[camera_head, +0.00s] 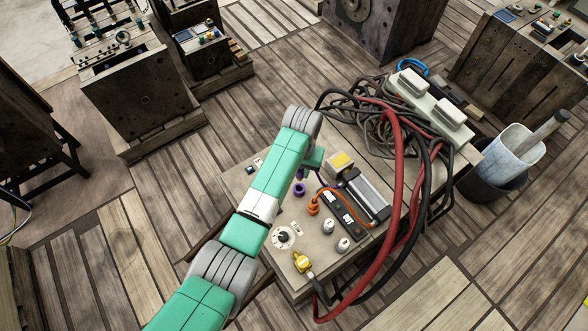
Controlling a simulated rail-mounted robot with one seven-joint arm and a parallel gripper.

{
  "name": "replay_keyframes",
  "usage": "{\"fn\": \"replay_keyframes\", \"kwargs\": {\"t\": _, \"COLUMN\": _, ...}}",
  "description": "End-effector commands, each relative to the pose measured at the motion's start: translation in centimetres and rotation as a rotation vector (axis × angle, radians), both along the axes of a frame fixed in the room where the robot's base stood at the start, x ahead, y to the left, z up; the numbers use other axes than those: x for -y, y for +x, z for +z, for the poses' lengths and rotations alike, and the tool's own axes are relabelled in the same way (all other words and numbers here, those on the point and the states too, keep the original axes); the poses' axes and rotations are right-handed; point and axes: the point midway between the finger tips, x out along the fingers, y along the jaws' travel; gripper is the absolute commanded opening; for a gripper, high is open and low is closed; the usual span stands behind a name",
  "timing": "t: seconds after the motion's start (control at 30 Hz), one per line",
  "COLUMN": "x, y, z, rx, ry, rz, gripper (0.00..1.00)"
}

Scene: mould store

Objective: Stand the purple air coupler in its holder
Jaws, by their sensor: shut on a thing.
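The panel top (318,262) carries the task's parts. My gripper (303,168) is over its back left part, mostly hidden behind my own arm. A small purple piece (300,174) shows at its fingertips, and I take it for the purple air coupler, held upright or nearly so. Just below it in the picture is a purple ring (299,190) on the panel, which looks like its holder. The coupler and ring look close but apart; the exact gap cannot be told. The jaws themselves are too small to see clearly.
An orange connector (313,209) with a cable, a grey cylinder (366,198), a dial (283,237) and a yellow plug (302,263) stand nearby. Thick red hoses (396,150) and black cables crowd the right side. A bucket (512,156) stands beyond them.

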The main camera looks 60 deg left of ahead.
Motion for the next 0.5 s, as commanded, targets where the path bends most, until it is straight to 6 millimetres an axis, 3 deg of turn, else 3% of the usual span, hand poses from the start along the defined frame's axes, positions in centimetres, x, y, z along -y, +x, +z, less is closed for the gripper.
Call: {"fn": "replay_keyframes", "kwargs": {"t": 0.5, "x": 0.0, "y": -0.1, "z": -4.7, "rx": -0.001, "ry": 0.0, "rz": 0.0, "gripper": 0.0}}
